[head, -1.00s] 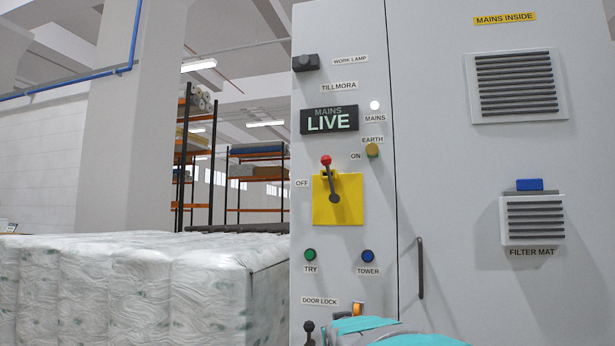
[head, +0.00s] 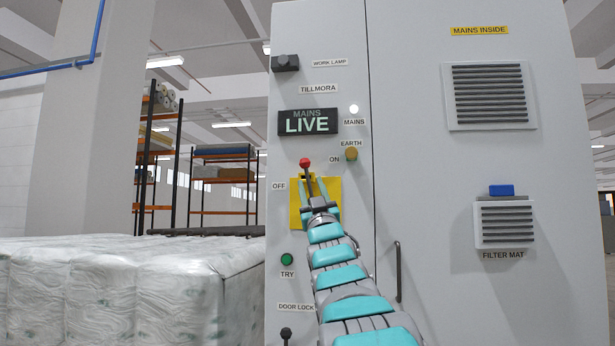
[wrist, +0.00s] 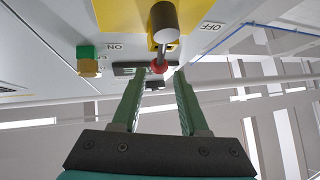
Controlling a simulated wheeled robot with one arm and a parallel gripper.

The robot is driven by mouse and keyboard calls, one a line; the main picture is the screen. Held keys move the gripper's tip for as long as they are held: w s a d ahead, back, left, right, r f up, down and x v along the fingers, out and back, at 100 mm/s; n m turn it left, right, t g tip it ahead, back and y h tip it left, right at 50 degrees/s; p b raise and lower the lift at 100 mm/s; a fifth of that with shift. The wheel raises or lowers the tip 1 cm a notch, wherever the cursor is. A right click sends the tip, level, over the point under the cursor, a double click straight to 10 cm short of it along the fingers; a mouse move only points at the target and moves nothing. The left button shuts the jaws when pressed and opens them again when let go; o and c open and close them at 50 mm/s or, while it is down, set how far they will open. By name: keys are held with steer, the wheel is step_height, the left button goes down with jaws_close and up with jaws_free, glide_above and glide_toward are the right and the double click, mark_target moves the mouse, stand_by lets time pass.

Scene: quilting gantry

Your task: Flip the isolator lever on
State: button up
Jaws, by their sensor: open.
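The isolator lever (head: 309,182) is a grey stem with a red knob on a yellow plate (head: 296,212) on the cabinet front. It points up, with the ON label to the upper right of the knob and OFF to the left. My gripper (head: 318,188) is open in front of the plate, its fingers reaching up toward the lever and partly covering it. In the wrist view, the red knob (wrist: 158,66) shows between the two fingertips (wrist: 155,76), at their far end. No grip on the lever shows. The display (head: 308,122) reads MAINS LIVE.
A yellow earth knob (head: 351,154) is right of the lever. A green TRY button (head: 287,259) and a door lock knob (head: 286,333) sit below. A vertical handle (head: 398,271) is on the right door. A quilted mattress stack (head: 120,290) stands at left.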

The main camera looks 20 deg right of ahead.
mark_target(307, 170)
steer(key=shift+p+x, duration=0.3)
steer(key=shift+x, duration=2)
jaws_close()
steer(key=shift+r, duration=0.15)
